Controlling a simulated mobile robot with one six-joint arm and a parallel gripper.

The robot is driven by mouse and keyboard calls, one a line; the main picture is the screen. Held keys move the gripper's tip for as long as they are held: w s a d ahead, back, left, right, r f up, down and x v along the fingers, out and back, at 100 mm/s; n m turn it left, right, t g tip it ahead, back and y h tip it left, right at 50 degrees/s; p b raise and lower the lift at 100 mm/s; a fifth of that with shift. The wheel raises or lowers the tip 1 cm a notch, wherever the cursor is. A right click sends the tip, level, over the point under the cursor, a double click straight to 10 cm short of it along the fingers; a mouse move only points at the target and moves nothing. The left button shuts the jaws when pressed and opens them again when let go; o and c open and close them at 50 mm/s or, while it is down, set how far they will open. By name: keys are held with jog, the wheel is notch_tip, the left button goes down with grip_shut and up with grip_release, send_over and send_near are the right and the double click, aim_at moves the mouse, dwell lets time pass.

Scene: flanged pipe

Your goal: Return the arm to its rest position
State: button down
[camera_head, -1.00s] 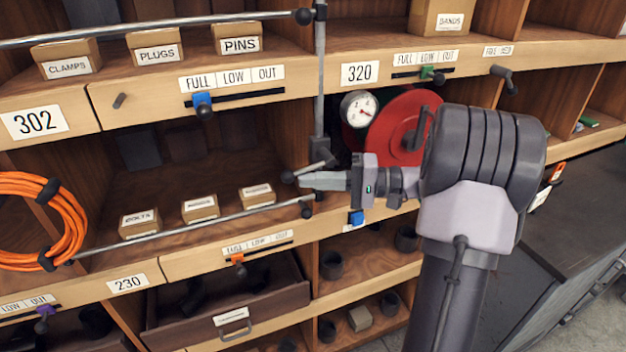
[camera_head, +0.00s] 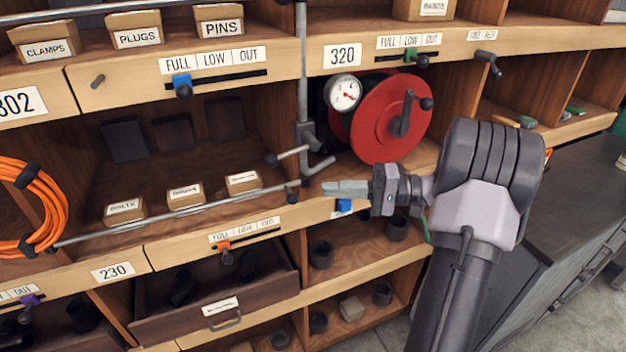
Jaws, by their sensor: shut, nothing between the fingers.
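My gripper (camera_head: 328,188) is shut and empty, with its fingers pointing left. It is in front of the shelf edge below the red disc (camera_head: 372,135), just right of the end of the lower rail. My arm rises from the lower right and bends at a large dark joint on the right. The red disc has a dark crank and stands in the bay under label 320, with a round white gauge (camera_head: 343,93) at its upper left. A lever (camera_head: 318,167) at the foot of the upright post is close above my gripper; I cannot tell whether they touch.
A metal rail (camera_head: 180,213) runs in front of small boxes on the left shelf. An upright post (camera_head: 302,80) stands left of the gauge. A blue slider (camera_head: 344,206) is just below my gripper. An orange coil (camera_head: 30,210) hangs at far left. A dark worktop (camera_head: 580,190) lies right.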

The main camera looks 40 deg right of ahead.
jog(key=shift+f+v, duration=0.15)
jog(key=shift+v, duration=0.5)
jog(key=shift+f+v, duration=0.15)
jog(key=shift+v, duration=0.45)
jog(key=shift+s, duration=0.1)
